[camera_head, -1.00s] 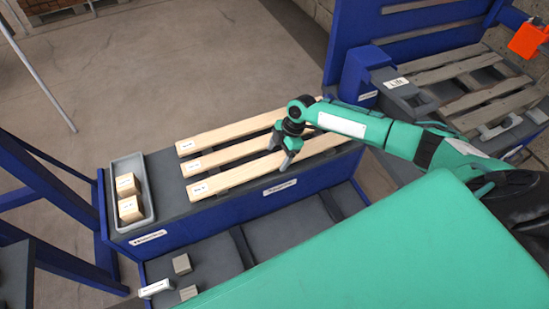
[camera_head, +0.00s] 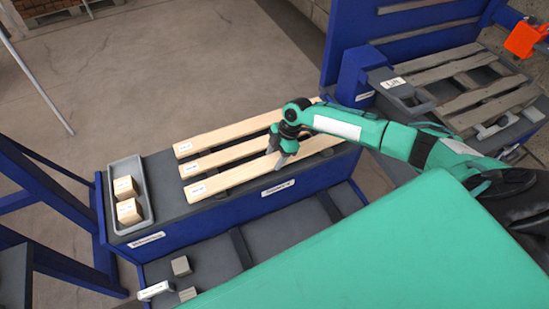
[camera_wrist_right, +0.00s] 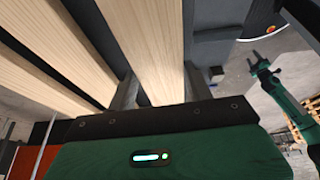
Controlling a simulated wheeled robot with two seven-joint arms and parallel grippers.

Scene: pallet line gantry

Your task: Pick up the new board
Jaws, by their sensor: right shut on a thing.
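Three pale new boards lie side by side on the grey top of a blue bench (camera_head: 165,192). The nearest board (camera_head: 232,178) has a small label at its left end. Behind it lie the middle board (camera_head: 222,156) and the far board (camera_head: 215,136). My right gripper (camera_head: 281,158) points down over the nearest board, right of its middle, and is shut on it. In the right wrist view the board (camera_wrist_right: 150,50) runs between the two dark fingers (camera_wrist_right: 156,95). My left gripper is not seen in the head view; a green arm with a gripper (camera_wrist_right: 262,62) shows in the wrist view.
A grey tray (camera_head: 112,180) with two wooden blocks (camera_head: 127,200) stands at the bench's left end. Small grey blocks (camera_head: 181,266) lie on the lower shelf. A lift (camera_head: 372,75) with a worn grey pallet (camera_head: 455,75) stands at the right. A blue frame (camera_head: 50,185) is at the left.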

